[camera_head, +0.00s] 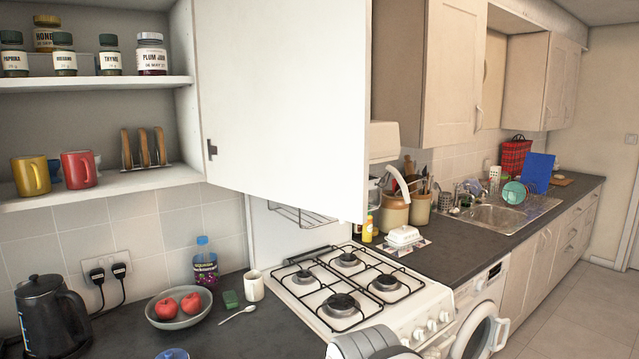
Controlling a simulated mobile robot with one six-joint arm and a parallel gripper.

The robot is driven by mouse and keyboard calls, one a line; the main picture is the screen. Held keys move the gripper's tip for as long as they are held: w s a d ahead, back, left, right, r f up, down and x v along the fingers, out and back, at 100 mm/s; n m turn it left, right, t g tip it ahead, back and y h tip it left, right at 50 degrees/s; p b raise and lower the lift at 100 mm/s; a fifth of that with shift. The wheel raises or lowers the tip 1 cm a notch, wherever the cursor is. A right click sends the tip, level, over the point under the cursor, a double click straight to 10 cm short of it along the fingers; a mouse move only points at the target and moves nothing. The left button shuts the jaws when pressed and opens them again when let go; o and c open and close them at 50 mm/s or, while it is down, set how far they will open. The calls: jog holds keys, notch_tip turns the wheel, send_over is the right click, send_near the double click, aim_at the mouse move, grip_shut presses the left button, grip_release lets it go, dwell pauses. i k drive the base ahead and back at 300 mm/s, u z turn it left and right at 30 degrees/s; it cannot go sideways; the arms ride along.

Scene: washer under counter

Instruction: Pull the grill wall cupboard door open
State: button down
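A white wall cupboard door (285,95) stands wide open at the upper middle, its plain inner face towards me. A small dark hinge fitting (211,150) shows at its left edge, beside the open cupboard (188,95). I cannot tell for sure that this is the door the task names. The door's handle side is hidden. My gripper is not in view; it may be behind the door or below the picture. A grey rounded part, likely of my arm, shows at the bottom middle.
Jars and mugs stand on the cupboard shelves (100,83). Below are a kettle (50,315), a fruit bowl (179,308) and a white gas hob (318,318). Floor (572,300) is clear farther right.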

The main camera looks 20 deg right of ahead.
aim_at(285, 85)
jog(key=u, duration=2.3)
jog(key=k, duration=0.25)
jog(key=u, duration=0.85)
jog(key=k, duration=2.2)
jog(key=z, duration=1.8)
jog(key=i, duration=1)
